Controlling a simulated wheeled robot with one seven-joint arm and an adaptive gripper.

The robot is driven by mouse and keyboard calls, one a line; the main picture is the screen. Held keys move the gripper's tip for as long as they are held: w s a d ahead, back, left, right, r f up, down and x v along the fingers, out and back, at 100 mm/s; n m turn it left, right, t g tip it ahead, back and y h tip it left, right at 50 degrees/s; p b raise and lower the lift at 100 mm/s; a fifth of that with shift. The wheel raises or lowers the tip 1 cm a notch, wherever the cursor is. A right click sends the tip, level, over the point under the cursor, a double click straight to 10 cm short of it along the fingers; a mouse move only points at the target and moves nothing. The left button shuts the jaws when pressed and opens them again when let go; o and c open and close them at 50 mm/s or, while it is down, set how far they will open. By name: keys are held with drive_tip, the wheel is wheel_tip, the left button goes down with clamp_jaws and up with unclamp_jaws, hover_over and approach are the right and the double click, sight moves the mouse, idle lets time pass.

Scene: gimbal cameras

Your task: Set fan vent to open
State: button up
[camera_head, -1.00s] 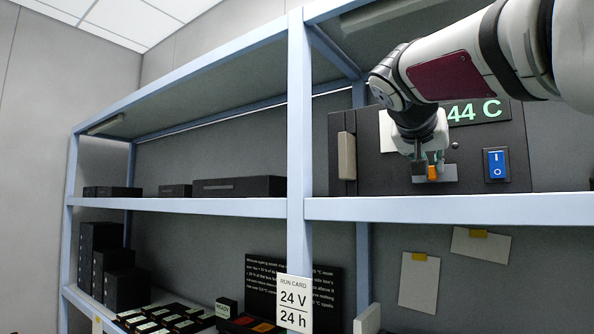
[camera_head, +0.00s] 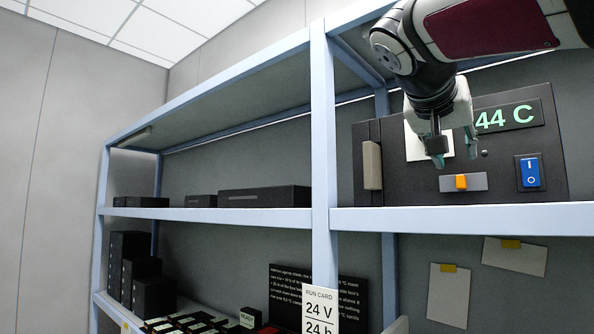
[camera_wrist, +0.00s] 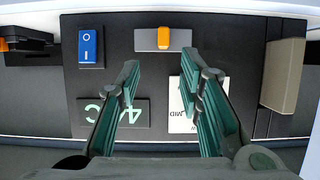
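An orange knob (camera_head: 461,182) sits near the middle of a short grey slider plate (camera_head: 480,181) on the front of a dark box (camera_head: 400,190). The knob and plate also show upside down at the top of the wrist view (camera_wrist: 163,38). No vent label is readable on the plate. My gripper (camera_head: 455,152) is open and empty, above the plate and apart from the knob. In the wrist view its two green fingers (camera_wrist: 162,75) are spread below the knob. A white card (camera_wrist: 181,118) reading "MID" is partly hidden behind a finger.
The box has a blue rocker switch (camera_head: 531,172) to the right, a green "44 C" display (camera_head: 507,117) above, and a beige handle (camera_head: 372,165) at left. The blue shelf edge (camera_head: 460,219) runs below it; a shelf post (camera_head: 321,130) stands left.

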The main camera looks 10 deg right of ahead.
drive_tip(key=v, duration=0.3)
drive_tip(key=shift+s+a+r, duration=0.1)
drive_tip(key=shift+s+a, duration=0.05)
drive_tip(key=shift+a, duration=0.05)
idle(0.3)
drive_tip(key=s+a+f+n+g+y, duration=0.1)
drive_tip(key=s+a+f+n+y, duration=0.2)
drive_tip(key=f, duration=1.1)
drive_tip(key=s+a+f+n+g+y, duration=0.1)
drive_tip(key=s+a+f+n+y, duration=0.3)
drive_tip(key=f, duration=0.9)
drive_tip(key=s+a+f+n+g+y, duration=0.1)
drive_tip(key=s+a+f+n+y, duration=0.2)
drive_tip(key=s+a+f, duration=0.4)
wheel_tip(320, 180, down, 8)
drive_tip(key=shift+a+r+y, duration=0.15)
drive_tip(key=shift+a+y, duration=0.25)
drive_tip(key=shift+a, duration=0.35)
drive_tip(key=shift+d, duration=0.1)
